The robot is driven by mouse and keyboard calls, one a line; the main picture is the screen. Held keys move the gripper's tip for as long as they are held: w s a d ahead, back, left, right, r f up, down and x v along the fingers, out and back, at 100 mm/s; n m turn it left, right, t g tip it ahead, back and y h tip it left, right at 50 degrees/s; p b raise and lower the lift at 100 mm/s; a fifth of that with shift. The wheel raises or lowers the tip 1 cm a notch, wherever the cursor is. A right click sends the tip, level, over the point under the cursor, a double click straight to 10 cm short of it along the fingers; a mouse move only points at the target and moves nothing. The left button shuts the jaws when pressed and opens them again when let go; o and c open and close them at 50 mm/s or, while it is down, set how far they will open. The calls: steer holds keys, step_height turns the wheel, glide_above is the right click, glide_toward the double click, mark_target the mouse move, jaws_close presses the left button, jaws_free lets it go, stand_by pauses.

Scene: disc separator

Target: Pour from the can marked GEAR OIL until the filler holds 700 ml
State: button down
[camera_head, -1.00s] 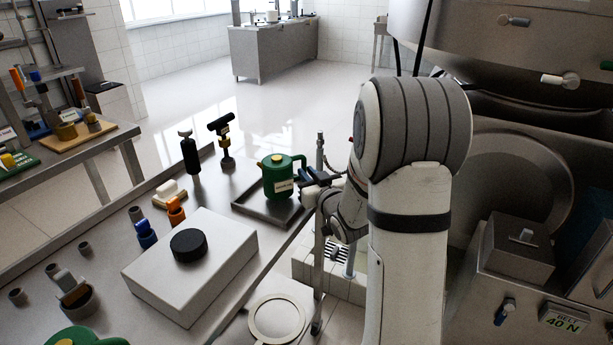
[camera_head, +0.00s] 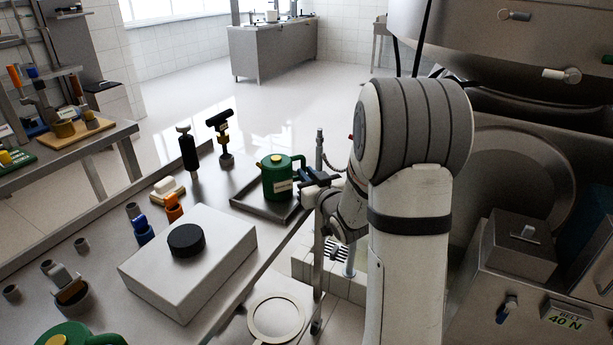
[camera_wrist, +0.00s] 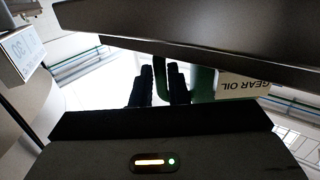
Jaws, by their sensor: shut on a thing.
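The green can (camera_head: 276,180) with a yellow cap stands upright, in or just above the grey tray (camera_head: 248,207) on the bench; I cannot tell whether it touches the tray. In the wrist view the can (camera_wrist: 203,84) carries a label (camera_wrist: 242,86) reading GEAR OIL, seen upside down. My gripper (camera_head: 305,178) is at the can's right side, shut on its handle; in the wrist view the dark fingers of my gripper (camera_wrist: 160,84) close around the green handle. The filler and its level cannot be made out.
A white box (camera_head: 190,262) with a black round cap (camera_head: 186,240) stands on the bench in front of the tray. Tools in holders (camera_head: 188,152) stand left of the can. The large machine (camera_head: 520,190) fills the right side. Another green object (camera_head: 70,334) shows at bottom left.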

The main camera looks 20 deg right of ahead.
steer(key=shift+r, duration=0.1)
steer(key=c, duration=1.3)
jaws_free()
steer(key=shift+s, duration=0.1)
steer(key=s, duration=0.3)
steer(key=s+b, duration=0.1)
steer(key=s, duration=0.2)
steer(key=s+d, duration=0.1)
steer(key=s, duration=0.1)
steer(key=shift+s+d+b, duration=0.1)
steer(key=shift+s+b, duration=0.3)
